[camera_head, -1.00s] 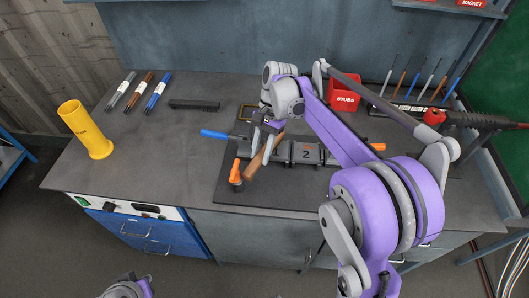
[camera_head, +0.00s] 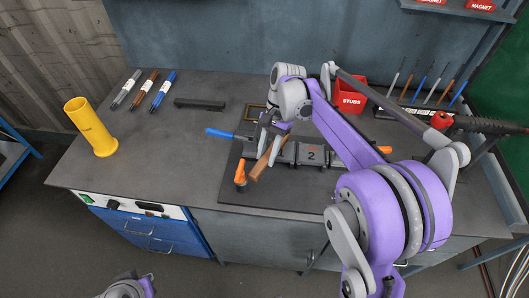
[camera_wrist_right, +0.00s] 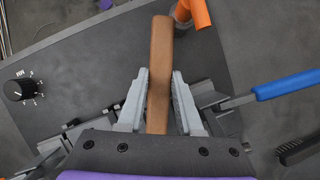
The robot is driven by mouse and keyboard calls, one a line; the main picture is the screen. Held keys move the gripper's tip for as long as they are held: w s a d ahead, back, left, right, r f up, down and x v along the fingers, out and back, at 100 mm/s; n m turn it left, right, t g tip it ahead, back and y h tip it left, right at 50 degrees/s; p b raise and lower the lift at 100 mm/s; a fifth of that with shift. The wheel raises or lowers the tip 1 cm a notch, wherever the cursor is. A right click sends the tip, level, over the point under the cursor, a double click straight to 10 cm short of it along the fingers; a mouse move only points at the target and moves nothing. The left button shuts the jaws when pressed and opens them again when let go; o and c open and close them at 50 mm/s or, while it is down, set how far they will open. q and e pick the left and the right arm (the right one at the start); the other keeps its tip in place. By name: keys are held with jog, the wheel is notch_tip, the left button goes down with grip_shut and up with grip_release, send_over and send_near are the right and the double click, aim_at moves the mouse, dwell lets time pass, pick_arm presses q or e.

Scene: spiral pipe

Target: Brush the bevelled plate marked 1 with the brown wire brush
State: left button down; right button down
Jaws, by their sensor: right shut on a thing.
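My right gripper (camera_head: 268,143) is shut on the brown wooden handle (camera_head: 262,164) of the wire brush. The handle slants down to the front left, over the left end of the fixture. In the right wrist view the handle (camera_wrist_right: 160,62) lies between the two grey fingers (camera_wrist_right: 158,105). The bristles are hidden. The bevelled plate marked 1 (camera_head: 282,153) is beside the brush and largely covered by the gripper and handle; I cannot tell whether the bristles touch it. The plate marked 2 (camera_head: 311,156) is to its right. My left gripper is out of view; only part of that arm shows.
An orange-handled clamp (camera_head: 240,174) stands close to the handle's lower end. A blue handle (camera_head: 220,133) sticks out to the left. A red STUBS box (camera_head: 350,100) and a tool rack (camera_head: 412,112) are behind.

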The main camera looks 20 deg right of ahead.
jog(key=shift+s+d+r, duration=0.1)
jog(key=shift+s+d, duration=0.75)
jog(key=shift+d, duration=0.3)
jog(key=shift+w+a, duration=0.7)
jog(key=shift+a, duration=0.35)
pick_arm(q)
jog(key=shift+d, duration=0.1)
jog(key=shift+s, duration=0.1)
pick_arm(e)
jog(key=shift+a, duration=0.1)
jog(key=shift+w+a+f, duration=0.2)
jog(key=shift+w+a, duration=0.2)
jog(key=shift+a, duration=0.25)
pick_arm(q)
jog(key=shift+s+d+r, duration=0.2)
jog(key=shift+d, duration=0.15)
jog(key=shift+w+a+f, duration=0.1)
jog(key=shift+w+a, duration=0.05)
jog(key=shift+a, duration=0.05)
pick_arm(e)
jog(key=shift+s+d, duration=0.2)
jog(key=shift+d, duration=0.05)
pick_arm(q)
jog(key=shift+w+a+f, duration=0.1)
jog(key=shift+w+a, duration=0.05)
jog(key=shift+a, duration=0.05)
pick_arm(e)
jog(key=shift+s+d, duration=0.1)
jog(key=shift+d, duration=0.2)
jog(key=shift+s+d, duration=0.1)
